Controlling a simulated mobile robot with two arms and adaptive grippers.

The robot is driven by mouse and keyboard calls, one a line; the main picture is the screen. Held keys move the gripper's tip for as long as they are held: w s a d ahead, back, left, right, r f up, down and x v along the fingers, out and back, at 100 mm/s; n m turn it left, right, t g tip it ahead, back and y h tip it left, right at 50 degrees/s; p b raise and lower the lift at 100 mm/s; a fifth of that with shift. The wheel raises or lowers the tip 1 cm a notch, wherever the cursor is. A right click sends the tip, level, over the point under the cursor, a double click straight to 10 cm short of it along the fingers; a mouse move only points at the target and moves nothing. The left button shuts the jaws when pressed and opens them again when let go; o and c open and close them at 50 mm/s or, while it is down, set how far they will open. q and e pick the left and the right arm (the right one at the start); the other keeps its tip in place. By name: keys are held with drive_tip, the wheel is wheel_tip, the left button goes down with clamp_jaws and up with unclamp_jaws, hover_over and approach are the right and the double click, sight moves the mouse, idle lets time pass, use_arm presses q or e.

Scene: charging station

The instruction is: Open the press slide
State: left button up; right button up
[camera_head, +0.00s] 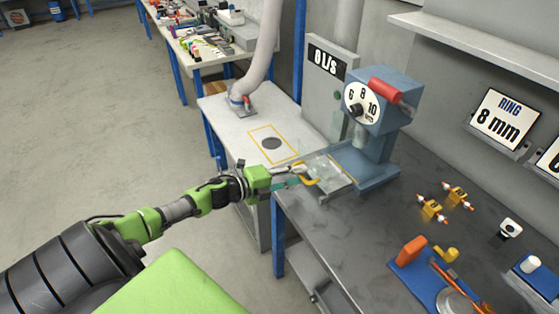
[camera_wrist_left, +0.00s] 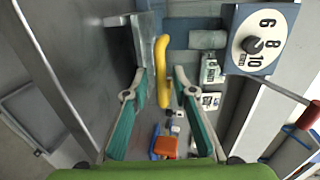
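The blue press (camera_head: 385,100) stands on the dark bench, with a dial reading 6, 8 and 10 and a red-ended lever (camera_head: 385,88). Its pale, see-through slide (camera_head: 333,176) lies at the press's front left. The slide's yellow handle (camera_head: 308,181) is at the near end, and it also shows in the left wrist view (camera_wrist_left: 163,72). My left gripper (camera_head: 298,178) is at this handle. In the left wrist view its teal fingers (camera_wrist_left: 160,82) are apart, with the handle between them in the picture; I see no clear contact. My right gripper is not in view.
A white table (camera_head: 230,130) with a hose end (camera_head: 240,101) and a yellow-outlined square stands left of the press. On the dark bench (camera_head: 375,235) are small yellow parts (camera_head: 432,209) and a blue tray (camera_head: 412,273) with orange items. Bare floor lies left.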

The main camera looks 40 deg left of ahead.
use_arm(q)
drive_tip(key=v, duration=1.1)
drive_tip(key=shift+a, duration=0.15)
drive_tip(key=s+a+f+n+g+y, duration=0.1)
drive_tip(key=s+a+f+n+y, duration=0.25)
drive_tip(key=f, duration=0.55)
drive_tip(key=s+a+f+n+g+y, duration=0.1)
drive_tip(key=s+a+f+n+y, duration=0.15)
drive_tip(key=f+n, duration=0.45)
drive_tip(key=s+d+f+n+g+y, duration=0.1)
drive_tip(key=s+f+n+g, duration=0.1)
drive_tip(key=s+f, duration=0.5)
drive_tip(key=s+d+f+n+g, duration=0.1)
drive_tip(key=s+f, duration=0.3)
drive_tip(key=f, duration=0.7)
drive_tip(key=s+d+f+n+g, duration=0.3)
drive_tip(key=s+d+f, duration=0.5)
drive_tip(key=s+d, duration=0.3)
drive_tip(key=s+d+f+n+g+h, duration=0.1)
drive_tip(key=s+d+f+n+g, duration=0.2)
drive_tip(key=s+d+f, duration=0.6)
drive_tip(key=s+d+g, duration=0.2)
drive_tip(key=s, duration=0.2)
drive_tip(key=shift+s+d, duration=0.35)
drive_tip(key=shift+d, duration=0.05)
